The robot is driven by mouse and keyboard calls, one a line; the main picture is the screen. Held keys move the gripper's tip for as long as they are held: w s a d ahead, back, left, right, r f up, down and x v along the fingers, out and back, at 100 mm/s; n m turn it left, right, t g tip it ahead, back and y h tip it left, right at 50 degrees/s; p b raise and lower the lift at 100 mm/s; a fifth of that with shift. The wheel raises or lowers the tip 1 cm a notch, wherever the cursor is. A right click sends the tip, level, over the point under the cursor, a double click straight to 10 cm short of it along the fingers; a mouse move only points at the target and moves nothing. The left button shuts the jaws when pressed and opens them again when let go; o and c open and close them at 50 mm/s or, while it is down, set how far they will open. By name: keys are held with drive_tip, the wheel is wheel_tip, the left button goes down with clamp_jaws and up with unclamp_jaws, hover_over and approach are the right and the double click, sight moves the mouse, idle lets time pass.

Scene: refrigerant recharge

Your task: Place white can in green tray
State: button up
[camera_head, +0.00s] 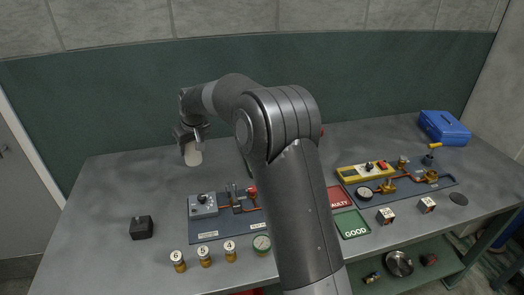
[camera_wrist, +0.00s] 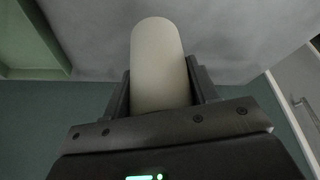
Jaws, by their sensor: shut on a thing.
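A white can (camera_head: 193,155) is held in my gripper (camera_head: 190,143) over the left back part of the grey table. In the wrist view, the white can (camera_wrist: 158,62) stands between the two dark fingers of my gripper (camera_wrist: 160,88), which are shut on it. In the head view the can hangs below the fingers; whether its lower end touches the table I cannot tell. The green tray (camera_head: 352,224), marked GOOD, lies at the front right of the middle, well to the right of the can, beside my arm. The visible part of the tray is empty.
A red tray (camera_head: 338,197) lies behind the green one. A blue mat with valves and a grey box (camera_head: 203,206) is in front of the can. Brass numbered weights (camera_head: 205,257), a gauge (camera_head: 262,243) and a black block (camera_head: 141,228) stand near the front. A yellow manifold (camera_head: 366,172) is at right.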

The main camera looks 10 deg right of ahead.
drive_tip(key=s+d+m+h, duration=0.2)
drive_tip(key=d+m, duration=0.2)
drive_tip(key=d, duration=3.2)
drive_tip(key=shift+t, duration=0.3)
drive_tip(key=shift+w+a+f, duration=1.1)
drive_tip(key=shift+a+f, duration=0.3)
drive_tip(key=shift+f, duration=0.3)
drive_tip(key=shift+w+a+f, duration=1.05)
drive_tip(key=shift+a+f, duration=0.4)
drive_tip(key=shift+f, duration=0.3)
drive_tip(key=shift+w+a+f, duration=1.1)
drive_tip(key=shift+a+f, duration=0.3)
drive_tip(key=shift+f, duration=0.3)
drive_tip(key=shift+f, duration=0.1)
drive_tip(key=o, duration=1.2)
drive_tip(key=shift+f, duration=0.1)
